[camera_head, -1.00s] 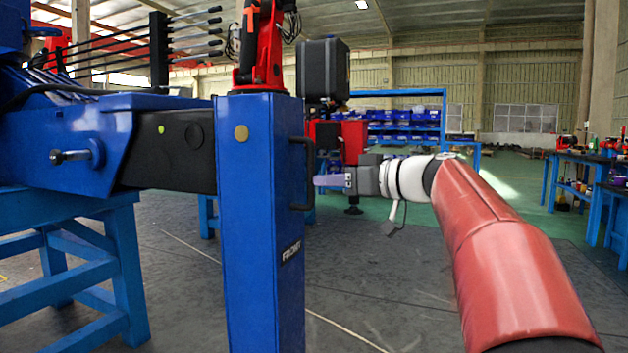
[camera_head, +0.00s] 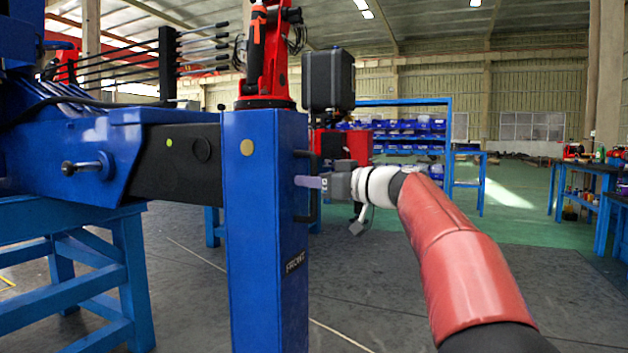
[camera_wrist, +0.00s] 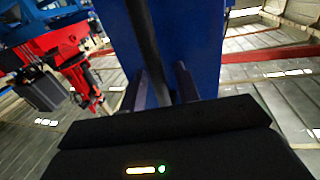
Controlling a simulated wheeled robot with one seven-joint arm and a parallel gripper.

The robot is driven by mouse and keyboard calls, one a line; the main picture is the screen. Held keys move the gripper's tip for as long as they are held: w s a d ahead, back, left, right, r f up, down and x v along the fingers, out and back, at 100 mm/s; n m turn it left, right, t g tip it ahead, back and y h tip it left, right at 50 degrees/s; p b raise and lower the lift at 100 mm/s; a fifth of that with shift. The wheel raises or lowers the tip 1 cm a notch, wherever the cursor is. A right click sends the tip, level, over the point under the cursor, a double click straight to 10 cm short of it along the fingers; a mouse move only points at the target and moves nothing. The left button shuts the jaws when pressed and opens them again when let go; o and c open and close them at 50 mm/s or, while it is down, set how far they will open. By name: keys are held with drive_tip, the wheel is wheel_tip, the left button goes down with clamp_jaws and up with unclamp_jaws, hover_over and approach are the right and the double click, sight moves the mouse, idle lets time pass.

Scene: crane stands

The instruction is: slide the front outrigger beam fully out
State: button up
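The front outrigger beam (camera_head: 180,162) is black and shows between its blue housing (camera_head: 60,150) and a blue upright leg (camera_head: 265,230) at its end. A T-shaped pin (camera_head: 82,167) sticks out of the housing's side. A black handle (camera_head: 311,188) is on the leg's right face; it also shows in the wrist view (camera_wrist: 143,35). My gripper (camera_head: 305,182) is at this handle. In the wrist view, the handle's bar runs down between my two fingers (camera_wrist: 162,88), nearer the left one. A gap shows on the right, so my gripper is open around it.
A blue trestle (camera_head: 125,260) stands under the housing. A red device (camera_head: 268,55) and a black case (camera_head: 328,80) show above the leg. A blue workbench (camera_head: 590,175) stands far right. The grey floor right of the leg is clear.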

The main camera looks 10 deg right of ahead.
drive_tip(key=shift+c, duration=0.2)
clamp_jaws()
drive_tip(key=shift+d+f, duration=0.1)
drive_tip(key=shift+s+d+f+b, duration=0.1)
drive_tip(key=shift+s+d+b, duration=0.05)
drive_tip(key=shift+d+b, duration=0.15)
drive_tip(key=w+d+b+v, duration=0.1)
drive_tip(key=b+v, duration=0.1)
drive_tip(key=v, duration=1.1)
drive_tip(key=w+d+b+v, duration=0.2)
drive_tip(key=v, duration=1)
drive_tip(key=shift+d+r+b, duration=0.3)
drive_tip(key=shift+d+b, duration=0.05)
drive_tip(key=shift+d, duration=0.2)
